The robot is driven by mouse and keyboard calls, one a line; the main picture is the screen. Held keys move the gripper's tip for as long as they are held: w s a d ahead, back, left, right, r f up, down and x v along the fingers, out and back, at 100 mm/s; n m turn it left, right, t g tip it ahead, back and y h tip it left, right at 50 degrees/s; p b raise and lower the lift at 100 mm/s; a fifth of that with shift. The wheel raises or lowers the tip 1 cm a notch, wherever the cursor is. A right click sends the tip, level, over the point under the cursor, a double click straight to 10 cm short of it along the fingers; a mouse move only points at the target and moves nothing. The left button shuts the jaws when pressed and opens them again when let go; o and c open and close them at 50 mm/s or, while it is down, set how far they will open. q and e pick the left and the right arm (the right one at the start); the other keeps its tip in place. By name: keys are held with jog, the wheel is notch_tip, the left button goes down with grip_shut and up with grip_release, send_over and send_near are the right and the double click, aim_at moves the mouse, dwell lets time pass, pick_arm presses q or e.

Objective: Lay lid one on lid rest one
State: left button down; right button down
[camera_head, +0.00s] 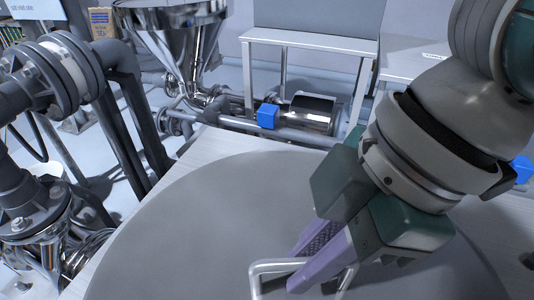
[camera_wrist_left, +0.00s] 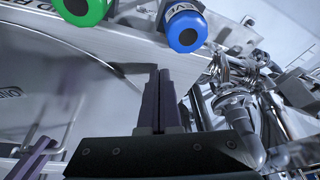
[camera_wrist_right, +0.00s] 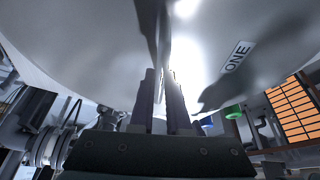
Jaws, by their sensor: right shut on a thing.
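Lid one (camera_head: 190,215) is a large round grey disc filling the lower part of the head view. It also fills the right wrist view, with its ONE label (camera_wrist_right: 237,57). My right gripper (camera_head: 322,255) is shut on the lid's pale bar handle (camera_head: 262,272). My left gripper (camera_wrist_left: 160,98) is shut and empty, outside the head view.
Grey flanged pipes (camera_head: 65,75) stand on the left. A steel funnel (camera_head: 178,35) and a motor (camera_head: 308,113) with a blue box (camera_head: 267,116) are behind the lid. A white stand (camera_head: 310,39) is further back. Green (camera_wrist_left: 82,10) and blue (camera_wrist_left: 185,28) round parts are near my left gripper.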

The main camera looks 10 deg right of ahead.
pick_arm(q)
jog(key=shift+f, duration=0.15)
pick_arm(e)
jog(key=shift+f, duration=0.25)
jog(key=c, duration=0.8)
grip_release()
jog(key=shift+c, duration=0.2)
pick_arm(q)
jog(key=shift+d, duration=0.1)
pick_arm(e)
jog(key=shift+f, duration=0.1)
pick_arm(q)
notch_tip(320, 180, up, 3)
jog(key=p, duration=0.2)
jog(key=shift+p, duration=0.35)
pick_arm(e)
jog(key=v, duration=0.9)
jog(key=shift+d+r, duration=0.15)
jog(key=shift+r, duration=0.35)
